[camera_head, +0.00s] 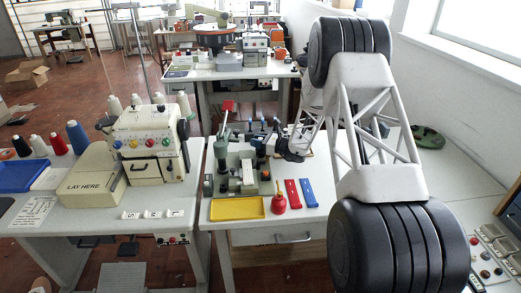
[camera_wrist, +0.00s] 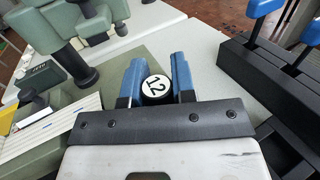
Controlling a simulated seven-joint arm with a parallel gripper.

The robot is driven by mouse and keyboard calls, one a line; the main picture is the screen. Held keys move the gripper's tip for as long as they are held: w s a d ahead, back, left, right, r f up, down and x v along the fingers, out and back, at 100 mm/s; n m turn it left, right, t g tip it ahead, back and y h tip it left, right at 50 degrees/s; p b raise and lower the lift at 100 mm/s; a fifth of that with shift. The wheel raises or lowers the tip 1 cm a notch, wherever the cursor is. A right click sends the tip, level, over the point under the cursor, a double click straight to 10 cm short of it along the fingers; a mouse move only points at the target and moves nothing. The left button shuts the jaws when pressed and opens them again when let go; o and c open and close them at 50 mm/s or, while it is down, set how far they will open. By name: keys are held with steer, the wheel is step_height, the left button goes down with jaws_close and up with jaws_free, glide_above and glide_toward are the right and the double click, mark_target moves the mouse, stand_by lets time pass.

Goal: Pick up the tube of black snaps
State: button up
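In the wrist view my gripper (camera_wrist: 157,78) has two blue fingers pointing away from the camera. A round black end with a white disc marked "12" (camera_wrist: 157,87) sits between them, close to both. I cannot tell whether the fingers press on it or only stand around it. I cannot tell whether it is the end of the tube of black snaps, as no snaps show. In the head view my arm reaches over the middle table, and its fingertips cannot be made out. I cannot pick out a tube of black snaps there.
A green-grey press (camera_head: 240,170) stands on the middle table, with a yellow tray (camera_head: 237,208), red bottle (camera_head: 280,201), red strip (camera_head: 293,194) and blue strip (camera_head: 308,193) in front. Black blocks with blue levers (camera_wrist: 262,70) stand right of my gripper, with bare tabletop (camera_wrist: 218,75) between.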

jaws_close()
steer(key=shift+r, duration=0.15)
steer(key=shift+r, duration=1.4)
steer(key=shift+s+r, duration=0.25)
steer(key=s, duration=0.5)
steer(key=s+d+r, duration=0.1)
steer(key=s, duration=0.9)
steer(key=shift+s+d+r, duration=0.2)
steer(key=shift+s+d, duration=0.05)
steer(key=shift+d, duration=0.1)
steer(key=shift+w, duration=0.1)
